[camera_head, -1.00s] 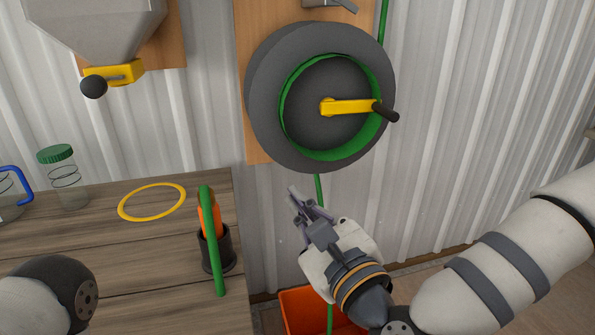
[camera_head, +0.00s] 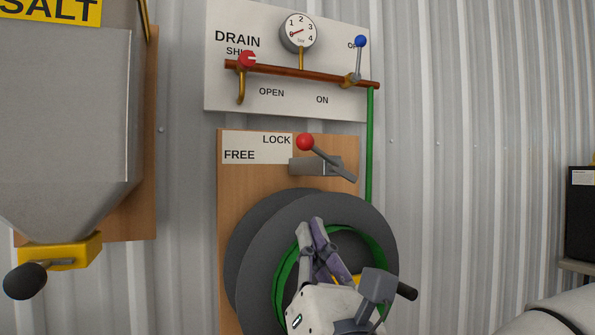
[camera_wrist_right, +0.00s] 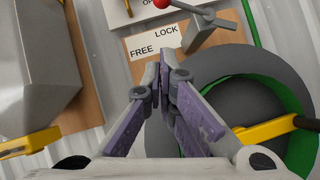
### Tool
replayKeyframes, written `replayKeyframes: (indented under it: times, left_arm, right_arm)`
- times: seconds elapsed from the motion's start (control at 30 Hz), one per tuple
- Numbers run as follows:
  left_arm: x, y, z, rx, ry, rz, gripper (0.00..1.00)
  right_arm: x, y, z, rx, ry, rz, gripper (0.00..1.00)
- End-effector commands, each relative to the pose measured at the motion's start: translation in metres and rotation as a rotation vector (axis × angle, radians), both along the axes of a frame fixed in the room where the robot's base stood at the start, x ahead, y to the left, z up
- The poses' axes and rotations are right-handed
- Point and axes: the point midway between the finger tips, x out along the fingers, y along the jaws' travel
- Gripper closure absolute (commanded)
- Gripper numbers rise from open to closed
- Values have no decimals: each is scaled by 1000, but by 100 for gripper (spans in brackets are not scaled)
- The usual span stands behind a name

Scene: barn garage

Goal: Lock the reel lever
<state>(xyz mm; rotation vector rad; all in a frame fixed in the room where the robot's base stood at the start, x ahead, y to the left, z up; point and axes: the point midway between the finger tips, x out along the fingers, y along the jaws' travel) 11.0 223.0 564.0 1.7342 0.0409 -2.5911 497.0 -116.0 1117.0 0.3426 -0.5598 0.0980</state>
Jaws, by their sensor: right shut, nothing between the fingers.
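The reel lever is a grey bar with a red knob (camera_head: 304,142), mounted on a grey bracket (camera_head: 312,166) above the hose reel. The bar slants from the knob at upper left to its lower right end. The knob sits just right of the word LOCK on the white label (camera_head: 240,152); FREE is printed lower left. In the right wrist view the knob (camera_wrist_right: 162,3) is cut by the top edge. My right gripper (camera_head: 311,224) is shut and empty, pointing up in front of the reel, below the lever and apart from it. My left gripper is out of view.
The grey reel (camera_head: 250,245) with green hose and a yellow crank with black handle (camera_head: 407,291) is behind my right gripper. Above is the drain panel (camera_head: 335,18) with pipe and valves. A salt hopper (camera_head: 70,120) hangs at left.

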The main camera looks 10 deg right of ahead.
Motion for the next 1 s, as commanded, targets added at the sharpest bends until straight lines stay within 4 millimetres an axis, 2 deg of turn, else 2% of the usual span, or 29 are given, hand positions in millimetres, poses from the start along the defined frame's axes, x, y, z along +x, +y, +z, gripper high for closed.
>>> replayKeyframes:
  times: [0.17, 0.5, 0.6, 0.7, 1.0]
  left_arm:
    - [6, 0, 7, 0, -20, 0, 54]
    - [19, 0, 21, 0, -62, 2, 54]
    - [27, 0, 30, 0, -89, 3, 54]
    - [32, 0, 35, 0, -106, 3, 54]
    - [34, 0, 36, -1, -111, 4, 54]
  right_arm:
    - [19, 0, 18, -2, -7, -3, 100]
    - [81, 0, 58, -1, -7, -2, 100]
    - [85, -4, 78, -1, -11, -2, 100]
    - [88, -7, 89, -2, -9, -1, 100]
    - [93, -10, 91, -1, 1, 0, 100]
